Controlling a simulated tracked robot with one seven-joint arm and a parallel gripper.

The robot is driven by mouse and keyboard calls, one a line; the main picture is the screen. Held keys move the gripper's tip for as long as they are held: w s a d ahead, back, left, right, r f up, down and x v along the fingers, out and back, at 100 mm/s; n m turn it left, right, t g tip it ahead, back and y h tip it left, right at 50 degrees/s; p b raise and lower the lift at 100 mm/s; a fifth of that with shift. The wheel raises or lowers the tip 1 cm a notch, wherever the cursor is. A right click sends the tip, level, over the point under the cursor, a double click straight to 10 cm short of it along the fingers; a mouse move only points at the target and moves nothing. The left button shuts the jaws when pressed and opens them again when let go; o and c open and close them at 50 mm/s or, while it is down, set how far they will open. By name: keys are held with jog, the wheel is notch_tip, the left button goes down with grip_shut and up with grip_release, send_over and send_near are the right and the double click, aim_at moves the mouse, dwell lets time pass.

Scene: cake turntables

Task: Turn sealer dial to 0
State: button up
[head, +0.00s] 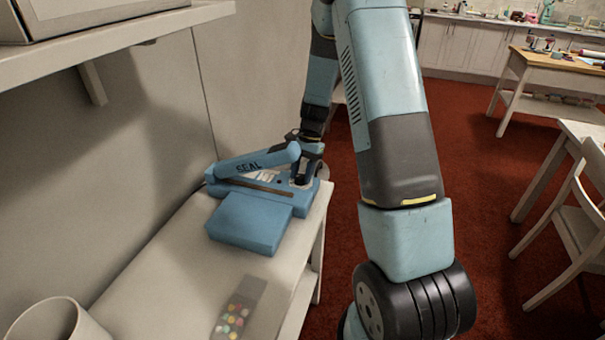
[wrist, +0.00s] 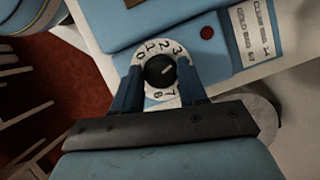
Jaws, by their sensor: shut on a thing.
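The blue sealer (head: 248,224) stands on the bench with its "SEAL" lever arm (head: 250,164) across its back. Its dial has a white numbered plate (wrist: 151,47) and a round black knob (wrist: 160,71), which show in the wrist view. A pale mark on the knob points up and right, towards the 3; the 0 is at the upper left. My gripper (wrist: 160,76) is shut on the knob, one finger on each side, and the fingers hide some numbers. In the head view my gripper (head: 307,172) is at the sealer's right end and hides the dial.
A strip of coloured sweets (head: 236,312) and a white container (head: 60,322) are nearer on the bench (head: 160,265). A shelf (head: 110,42) overhangs at left.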

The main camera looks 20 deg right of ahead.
jog(key=n+g+h, duration=0.1)
jog(key=n, duration=0.3)
jog(key=shift+a+n, duration=0.15)
jog(key=shift+n, duration=0.15)
jog(key=n+h, duration=0.1)
jog(key=n, duration=0.1)
jog(key=n+h, duration=0.1)
jog(key=n, duration=0.2)
jog(key=shift+a+g, duration=0.1)
jog(key=shift+g, duration=0.2)
jog(key=n+h, duration=0.1)
jog(key=n, duration=0.2)
jog(key=n+h, duration=0.1)
jog(key=n, duration=0.1)
jog(key=shift+a+n+h, duration=0.15)
jog(key=shift+n+h, duration=0.15)
jog(key=shift+n, duration=0.1)
jog(key=shift+s+a+f+n+t+h, duration=0.1)
jog(key=shift+n+t+h, duration=0.3)
jog(key=shift+n, duration=0.9)
jog(key=shift+n+t+h, duration=0.3)
jog(key=shift+n+t, duration=0.2)
jog(key=shift+n, duration=0.8)
jog(key=o, duration=0.7)
